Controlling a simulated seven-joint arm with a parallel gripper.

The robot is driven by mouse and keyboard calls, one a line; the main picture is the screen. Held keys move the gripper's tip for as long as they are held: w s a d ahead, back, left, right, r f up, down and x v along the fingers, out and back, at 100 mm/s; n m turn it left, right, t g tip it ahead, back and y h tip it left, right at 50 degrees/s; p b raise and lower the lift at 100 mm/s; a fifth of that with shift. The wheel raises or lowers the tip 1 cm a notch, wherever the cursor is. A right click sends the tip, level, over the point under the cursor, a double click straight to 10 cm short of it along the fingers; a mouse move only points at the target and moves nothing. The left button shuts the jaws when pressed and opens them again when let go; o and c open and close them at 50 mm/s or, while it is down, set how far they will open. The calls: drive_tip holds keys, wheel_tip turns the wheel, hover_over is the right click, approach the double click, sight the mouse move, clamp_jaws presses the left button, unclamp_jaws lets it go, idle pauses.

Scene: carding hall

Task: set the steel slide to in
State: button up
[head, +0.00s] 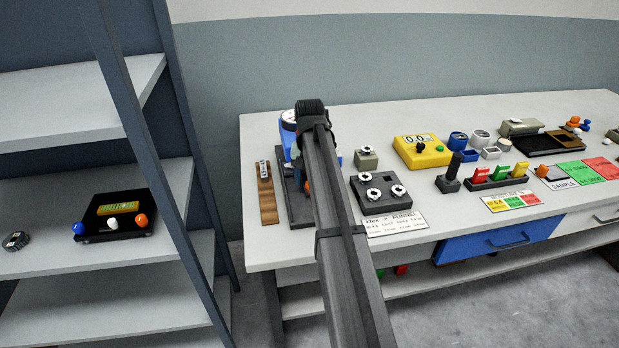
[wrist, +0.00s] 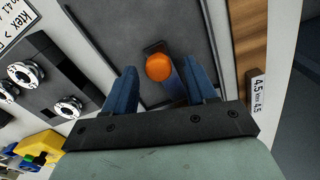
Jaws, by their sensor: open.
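An orange round knob (wrist: 158,67) stands on a dark grey plate (wrist: 109,30) in the wrist view. A short grey strip beside the knob may be part of the steel slide; I cannot tell its setting. My gripper (wrist: 159,66) is open, its two blue fingers one on each side of the knob with gaps visible. Whether they reach down to its height is unclear. In the head view the dark plate (head: 297,212) lies at the left end of the bench, in front of a blue device (head: 287,134). My arm hides most of both; only a sliver of the orange knob (head: 308,187) shows.
A wooden strip (head: 267,204) with a small label lies left of the plate. A dark box with several round dials (head: 381,192) stands close on the right, with a printed card (head: 394,223) before it. A yellow meter (head: 421,152) is farther right. A shelf rack (head: 110,260) stands left.

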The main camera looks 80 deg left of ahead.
wheel_tip(320, 180, up, 14)
drive_tip(key=shift+f, duration=0.2)
idle(0.4)
idle(0.4)
